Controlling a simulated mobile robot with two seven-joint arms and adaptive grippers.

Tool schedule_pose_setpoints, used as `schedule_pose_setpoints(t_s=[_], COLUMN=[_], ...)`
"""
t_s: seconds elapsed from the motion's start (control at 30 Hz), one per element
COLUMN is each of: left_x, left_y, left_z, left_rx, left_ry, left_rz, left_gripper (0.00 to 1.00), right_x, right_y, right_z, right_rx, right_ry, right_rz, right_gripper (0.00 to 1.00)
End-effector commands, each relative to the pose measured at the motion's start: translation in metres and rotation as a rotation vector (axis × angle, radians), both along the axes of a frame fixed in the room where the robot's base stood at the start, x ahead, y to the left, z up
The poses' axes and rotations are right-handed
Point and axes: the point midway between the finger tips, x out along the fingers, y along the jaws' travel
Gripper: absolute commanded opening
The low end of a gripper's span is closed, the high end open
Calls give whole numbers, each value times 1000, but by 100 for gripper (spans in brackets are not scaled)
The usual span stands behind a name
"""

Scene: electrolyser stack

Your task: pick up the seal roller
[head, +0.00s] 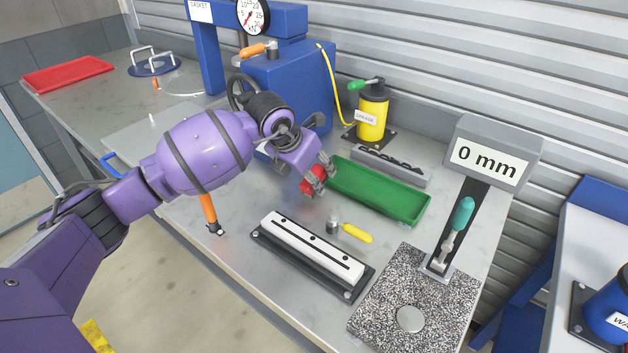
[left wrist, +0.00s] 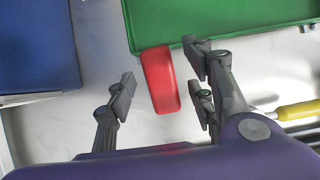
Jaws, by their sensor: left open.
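My left gripper (head: 316,177) is open, low over the bench beside the green tray. In the left wrist view its fingers (left wrist: 162,84) stand on either side of a rounded red piece (left wrist: 158,80), with a visible gap on the left and a smaller one on the right. The red piece also shows in the head view (head: 311,186), partly hidden by the fingers. A tool with a yellow handle (head: 356,233) and a metal cylinder (head: 333,224) at its end lies nearby. I cannot tell for sure which of these is the seal roller. My right gripper is not in view.
The green tray (head: 417,212) borders the red piece. A black fixture with a white slotted bar (head: 312,246), a speckled plate with a gauge (head: 410,285), a yellow grease can (head: 371,118) and a blue press (head: 292,82) stand around. An orange-handled tool (head: 208,208) is by the front edge.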

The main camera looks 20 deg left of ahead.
Motion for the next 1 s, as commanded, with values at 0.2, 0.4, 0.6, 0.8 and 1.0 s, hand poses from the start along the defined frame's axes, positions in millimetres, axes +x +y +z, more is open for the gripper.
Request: schedule_pose_setpoints(t_s=[0.2, 0.4, 0.6, 0.8, 1.0], left_x=[7, 7, 7, 7, 7], left_y=[-3, -3, -3, -3, -3], left_z=[-15, -15, -14, -14, -13], left_rx=[1, 0, 0, 0, 0], left_ry=[1, 0, 0, -1, -1], left_rz=[-1, -1, -1, -1, -1], left_gripper=[49, 46, 20, 0, 0], right_x=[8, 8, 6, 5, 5], right_y=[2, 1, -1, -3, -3], right_z=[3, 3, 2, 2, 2], right_rx=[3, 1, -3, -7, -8], right_ry=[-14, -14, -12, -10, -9], right_rz=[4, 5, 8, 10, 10], right_gripper=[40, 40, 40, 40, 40])
